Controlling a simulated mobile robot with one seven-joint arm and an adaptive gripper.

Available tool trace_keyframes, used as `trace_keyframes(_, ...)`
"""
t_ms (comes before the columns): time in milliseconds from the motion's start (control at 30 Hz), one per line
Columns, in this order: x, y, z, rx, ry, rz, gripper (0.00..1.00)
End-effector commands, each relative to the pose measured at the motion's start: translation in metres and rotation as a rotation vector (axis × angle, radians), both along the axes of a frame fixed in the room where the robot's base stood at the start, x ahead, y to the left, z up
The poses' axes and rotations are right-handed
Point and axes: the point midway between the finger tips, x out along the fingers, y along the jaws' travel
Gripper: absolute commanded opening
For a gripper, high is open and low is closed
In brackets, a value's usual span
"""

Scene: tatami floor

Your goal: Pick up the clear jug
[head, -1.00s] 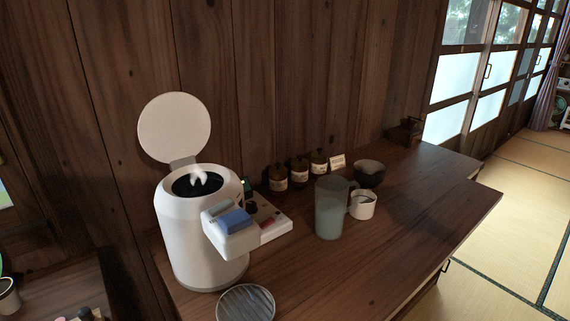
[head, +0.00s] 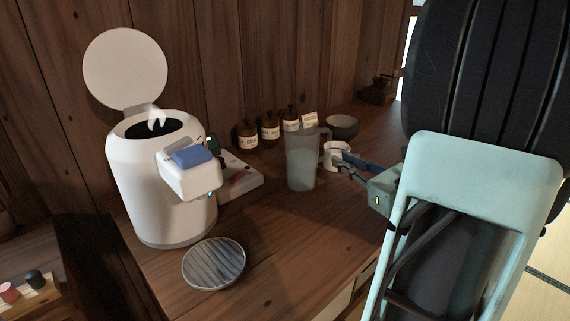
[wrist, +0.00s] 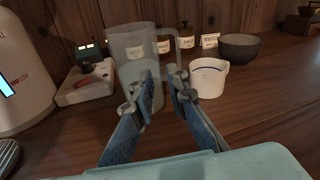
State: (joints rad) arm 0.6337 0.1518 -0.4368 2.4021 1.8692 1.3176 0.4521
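The clear jug (head: 302,168) stands upright on the wooden counter, see-through and greyish, with its handle on the right. In the wrist view the jug (wrist: 135,55) is straight ahead, a little left of centre, partly covered by my fingers. My gripper (head: 343,165) has come in from the right in the head view. In the wrist view my gripper (wrist: 161,84) has its two blue fingers apart, with nothing held between them. The fingertips overlap the jug's lower right side and handle region. I cannot tell whether they touch it.
A white mug (wrist: 208,77) stands close to the jug's right, with a dark bowl (head: 342,127) behind. Brown bottles (head: 270,128) line the wall. A white machine (head: 160,180) with an open lid and a round ribbed dish (head: 214,263) are left.

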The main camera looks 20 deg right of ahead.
Motion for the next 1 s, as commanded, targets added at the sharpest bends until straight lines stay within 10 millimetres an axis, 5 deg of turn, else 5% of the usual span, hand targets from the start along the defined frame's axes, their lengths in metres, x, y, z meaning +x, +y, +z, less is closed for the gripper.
trace_keyframes(333, 0.002, -0.025, -0.013, 0.149, -0.1, -0.175, 0.14)
trace_keyframes(1000, 0.088, -0.027, -0.015, 0.148, -0.1, -0.173, 0.14)
